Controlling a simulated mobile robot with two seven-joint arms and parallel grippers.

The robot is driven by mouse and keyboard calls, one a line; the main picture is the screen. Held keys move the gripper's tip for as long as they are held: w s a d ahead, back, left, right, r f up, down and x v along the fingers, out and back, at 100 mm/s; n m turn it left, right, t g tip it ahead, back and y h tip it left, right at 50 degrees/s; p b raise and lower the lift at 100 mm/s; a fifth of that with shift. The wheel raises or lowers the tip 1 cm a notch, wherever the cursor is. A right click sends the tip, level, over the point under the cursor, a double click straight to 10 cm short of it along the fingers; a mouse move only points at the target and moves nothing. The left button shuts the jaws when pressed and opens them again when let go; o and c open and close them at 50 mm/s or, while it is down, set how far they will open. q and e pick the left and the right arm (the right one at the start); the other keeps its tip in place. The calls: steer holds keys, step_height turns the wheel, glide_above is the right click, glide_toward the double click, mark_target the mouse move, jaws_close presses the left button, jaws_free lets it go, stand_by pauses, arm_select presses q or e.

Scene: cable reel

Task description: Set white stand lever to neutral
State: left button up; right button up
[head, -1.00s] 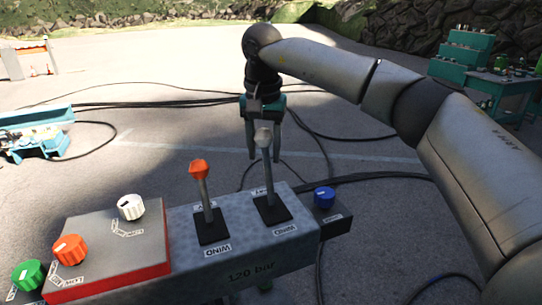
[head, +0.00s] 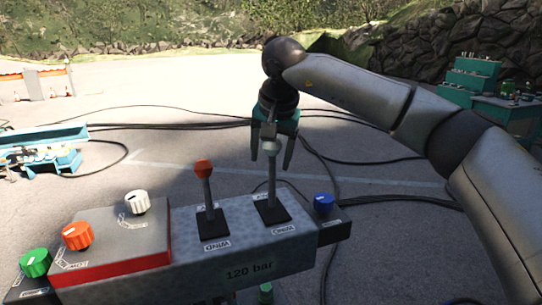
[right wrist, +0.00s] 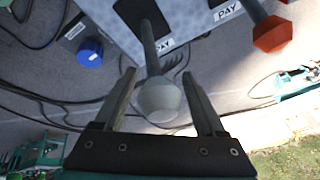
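The white stand lever (head: 271,165) rises from the right slot of the grey control stand (head: 250,268). It looks close to upright in the head view. Its white knob (right wrist: 160,100) sits between the spread fingers of my right gripper (right wrist: 164,92) in the right wrist view, with gaps on both sides. In the head view my right gripper (head: 270,155) points down over the lever top, open. The orange-knobbed lever (head: 204,185) stands to the left; its knob also shows in the right wrist view (right wrist: 272,35). My left gripper is not in view.
A box with a white knob (head: 137,201) and an orange knob (head: 77,235) lies left of the levers. A green knob (head: 35,262) is at far left. A blue knob (head: 323,203) is close on the right. Cables cross the ground.

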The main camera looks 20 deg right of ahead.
steer(key=shift+o, duration=0.4)
steer(key=shift+s+r, duration=0.15)
steer(key=shift+r, duration=0.2)
steer(key=v, duration=1.4)
steer(key=shift+r+b, duration=0.25)
steer(key=shift+b, duration=0.05)
steer(key=shift+s+f, duration=0.1)
